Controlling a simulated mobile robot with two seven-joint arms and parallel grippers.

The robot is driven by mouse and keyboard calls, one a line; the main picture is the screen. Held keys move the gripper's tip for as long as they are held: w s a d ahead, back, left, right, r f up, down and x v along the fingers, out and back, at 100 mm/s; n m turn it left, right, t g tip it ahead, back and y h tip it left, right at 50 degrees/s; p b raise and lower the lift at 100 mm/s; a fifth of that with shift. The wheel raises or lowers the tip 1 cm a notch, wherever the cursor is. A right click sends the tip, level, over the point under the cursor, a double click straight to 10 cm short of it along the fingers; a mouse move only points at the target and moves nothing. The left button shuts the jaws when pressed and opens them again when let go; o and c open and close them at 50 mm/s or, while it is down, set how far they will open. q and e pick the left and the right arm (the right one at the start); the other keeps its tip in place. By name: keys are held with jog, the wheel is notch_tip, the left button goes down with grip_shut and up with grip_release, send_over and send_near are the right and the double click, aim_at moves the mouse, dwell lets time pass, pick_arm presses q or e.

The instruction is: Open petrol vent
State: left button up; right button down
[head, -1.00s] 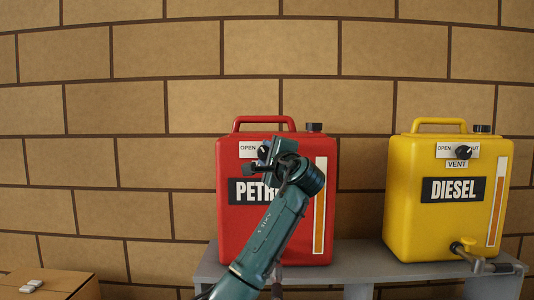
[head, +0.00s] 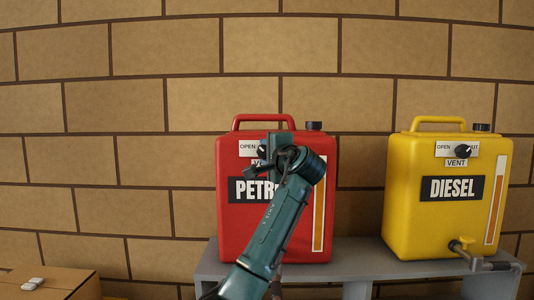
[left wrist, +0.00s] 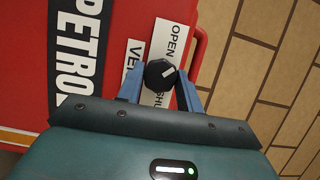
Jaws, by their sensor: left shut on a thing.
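The red petrol can (head: 230,220) stands on a grey bench. Its vent knob (left wrist: 160,73) is black and round with a white mark, and sits on a white plate (left wrist: 173,42) lettered OPEN and SHUT. My left gripper (head: 268,150) is in front of the plate and hides most of the knob in the head view. In the left wrist view its blue fingers (left wrist: 160,88) are shut on the knob, one on each side. The knob's mark points slantwise, up and right in that view. My right gripper is not in view.
A yellow diesel can (head: 410,215) with its own vent knob (head: 458,150) and a tap (head: 466,246) stands to the right on the grey bench (head: 350,262). A cardboard box (head: 55,285) is at lower left. A block wall is behind.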

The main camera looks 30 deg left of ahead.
pick_arm(q)
jog(key=o, duration=1)
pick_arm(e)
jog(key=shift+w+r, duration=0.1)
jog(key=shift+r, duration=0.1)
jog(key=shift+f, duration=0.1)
pick_arm(q)
jog(key=b+v, duration=0.3)
jog(key=v, duration=1)
jog(key=shift+b, duration=0.35)
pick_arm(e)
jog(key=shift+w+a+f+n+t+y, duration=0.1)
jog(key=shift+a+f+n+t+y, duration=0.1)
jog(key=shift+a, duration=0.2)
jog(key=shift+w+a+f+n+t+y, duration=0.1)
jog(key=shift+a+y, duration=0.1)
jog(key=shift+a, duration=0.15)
pick_arm(q)
jog(key=shift+s, duration=0.1)
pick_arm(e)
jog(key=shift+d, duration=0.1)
